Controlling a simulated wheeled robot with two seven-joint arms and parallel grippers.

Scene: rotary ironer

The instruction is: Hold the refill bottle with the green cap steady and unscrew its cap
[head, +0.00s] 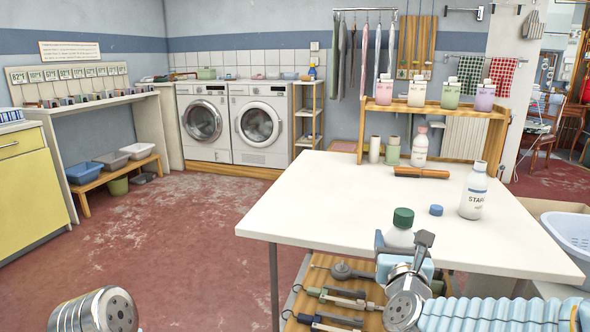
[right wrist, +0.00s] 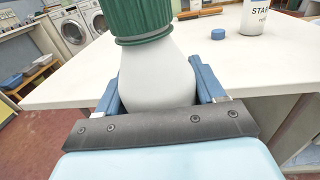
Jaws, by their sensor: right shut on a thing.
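The refill bottle (head: 399,238) is white with a dark green cap (head: 403,218), near the table's front edge in the head view. In the right wrist view the white bottle (right wrist: 157,75) stands about upright between two blue fingers, its green cap (right wrist: 140,18) seated on the neck. My right gripper (right wrist: 155,88) is shut on the bottle's body, below the cap. The bottle's base is hidden, so I cannot tell whether it touches anything. Only a rounded metal part of my left arm shows at the lower left of the head view; its gripper is out of view.
The white table (head: 330,205) has free room at left. A shelf with tools (head: 338,296) sits below. A rack (head: 440,108) holds several coloured bottles.

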